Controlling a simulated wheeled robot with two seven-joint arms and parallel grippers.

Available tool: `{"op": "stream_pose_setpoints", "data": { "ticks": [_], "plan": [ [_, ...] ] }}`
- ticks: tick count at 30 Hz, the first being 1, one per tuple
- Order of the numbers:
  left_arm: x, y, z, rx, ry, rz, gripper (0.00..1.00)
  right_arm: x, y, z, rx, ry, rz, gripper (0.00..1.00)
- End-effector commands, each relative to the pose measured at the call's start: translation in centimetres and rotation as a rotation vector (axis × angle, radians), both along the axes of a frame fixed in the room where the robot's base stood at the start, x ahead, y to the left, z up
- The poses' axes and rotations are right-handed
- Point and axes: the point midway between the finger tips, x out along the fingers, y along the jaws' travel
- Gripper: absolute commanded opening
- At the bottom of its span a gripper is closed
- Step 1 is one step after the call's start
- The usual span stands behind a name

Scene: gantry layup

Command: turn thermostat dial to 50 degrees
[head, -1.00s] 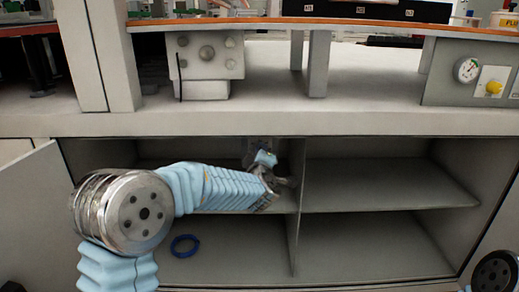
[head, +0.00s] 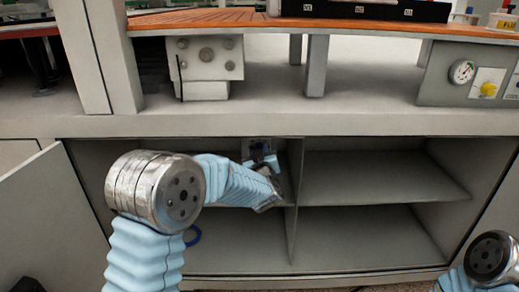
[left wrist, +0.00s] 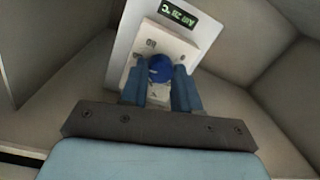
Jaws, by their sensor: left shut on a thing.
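The thermostat is a pale panel (left wrist: 150,35) on the inside wall of the open cabinet. It has a small dark display with green characters (left wrist: 178,18), seen rotated and too small to read surely. Its blue dial (left wrist: 160,68) sits below the display in the left wrist view. My left gripper (left wrist: 159,84) is shut on the dial, one blue finger on each side. In the head view the left gripper (head: 262,163) reaches into the upper left compartment, in front of the partly hidden thermostat (head: 256,147). My right gripper is out of view.
A vertical divider (head: 296,215) stands just right of the left gripper. An open door (head: 45,205) is at left, and shelves (head: 385,178) on the right are empty.

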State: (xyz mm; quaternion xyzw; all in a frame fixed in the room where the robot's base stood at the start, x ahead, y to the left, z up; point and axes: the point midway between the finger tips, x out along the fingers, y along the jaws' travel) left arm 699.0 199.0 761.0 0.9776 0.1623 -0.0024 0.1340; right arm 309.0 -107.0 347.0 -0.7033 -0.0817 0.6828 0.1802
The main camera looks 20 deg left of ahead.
Motion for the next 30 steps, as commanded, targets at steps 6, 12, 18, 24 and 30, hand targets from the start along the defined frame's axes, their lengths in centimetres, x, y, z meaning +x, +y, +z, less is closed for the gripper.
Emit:
{"op": "stream_pose_setpoints", "data": {
  "ticks": [6,12,18,24,30],
  "plan": [
    [-0.04,-0.17,-0.27,0.053,0.022,-0.003,0.00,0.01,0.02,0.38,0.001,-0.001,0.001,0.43],
    [-0.05,-0.16,-0.34,0.066,0.026,-0.002,0.00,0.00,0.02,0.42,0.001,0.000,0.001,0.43],
    [-0.05,-0.16,-0.36,0.066,0.027,-0.003,0.00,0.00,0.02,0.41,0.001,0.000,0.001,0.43],
    [-0.05,-0.13,-0.34,0.065,0.025,-0.002,0.46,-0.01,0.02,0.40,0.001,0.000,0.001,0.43],
    [-0.02,-0.07,-0.19,0.065,0.022,-0.001,0.56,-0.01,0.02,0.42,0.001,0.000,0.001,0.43]
  ]
}}
